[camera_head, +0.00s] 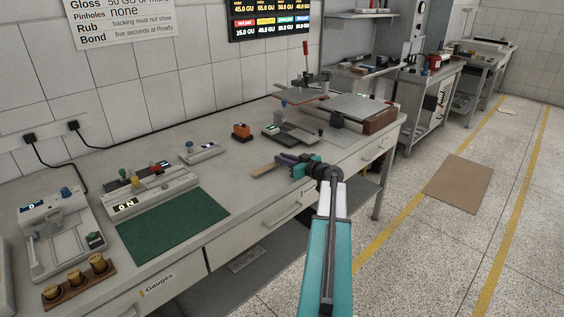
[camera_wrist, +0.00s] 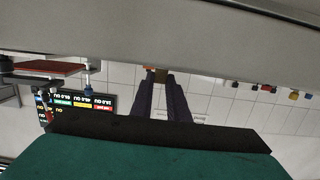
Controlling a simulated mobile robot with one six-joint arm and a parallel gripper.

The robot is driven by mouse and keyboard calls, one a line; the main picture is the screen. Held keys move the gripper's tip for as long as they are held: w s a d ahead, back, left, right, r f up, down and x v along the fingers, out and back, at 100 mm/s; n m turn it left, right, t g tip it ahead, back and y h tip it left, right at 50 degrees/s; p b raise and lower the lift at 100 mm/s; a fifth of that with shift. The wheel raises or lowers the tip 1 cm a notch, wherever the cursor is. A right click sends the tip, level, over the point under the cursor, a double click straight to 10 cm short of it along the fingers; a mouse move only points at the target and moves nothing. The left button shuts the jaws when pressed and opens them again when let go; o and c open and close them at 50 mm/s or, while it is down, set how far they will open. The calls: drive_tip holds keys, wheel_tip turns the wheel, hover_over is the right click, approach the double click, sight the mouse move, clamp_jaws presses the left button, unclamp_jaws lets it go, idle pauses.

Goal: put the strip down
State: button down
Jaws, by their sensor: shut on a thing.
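The strip (camera_head: 263,170) is a tan-brown flat piece. My gripper (camera_head: 281,161), with dark purple fingers, is shut on it over the front part of the bench, right of the green mat. The strip sticks out to the left of the fingers. In the wrist view, my gripper's two fingers (camera_wrist: 163,82) reach away from the camera with a small tan bit of the strip (camera_wrist: 158,72) between their tips. I cannot tell whether the strip touches the bench top or hangs just above it.
A green mat (camera_head: 172,224) lies on the bench (camera_head: 225,175). An orange block device (camera_head: 241,131) and a grey gauge (camera_head: 202,152) stand behind the strip. A flat-topped device (camera_head: 290,134) stands close behind my gripper. Bare bench lies between mat and strip.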

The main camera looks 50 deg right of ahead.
drive_tip(key=shift+f, duration=0.6)
drive_tip(key=shift+f, duration=0.2)
drive_tip(key=c, duration=1.7)
unclamp_jaws()
drive_tip(key=shift+r, duration=0.25)
drive_tip(key=s, duration=0.4)
drive_tip(key=s+r+b, duration=0.1)
drive_tip(key=s, duration=0.3)
drive_tip(key=s+b, duration=0.1)
drive_tip(key=s, duration=0.3)
drive_tip(key=shift+a+r, duration=0.35)
drive_tip(key=shift+a, duration=0.05)
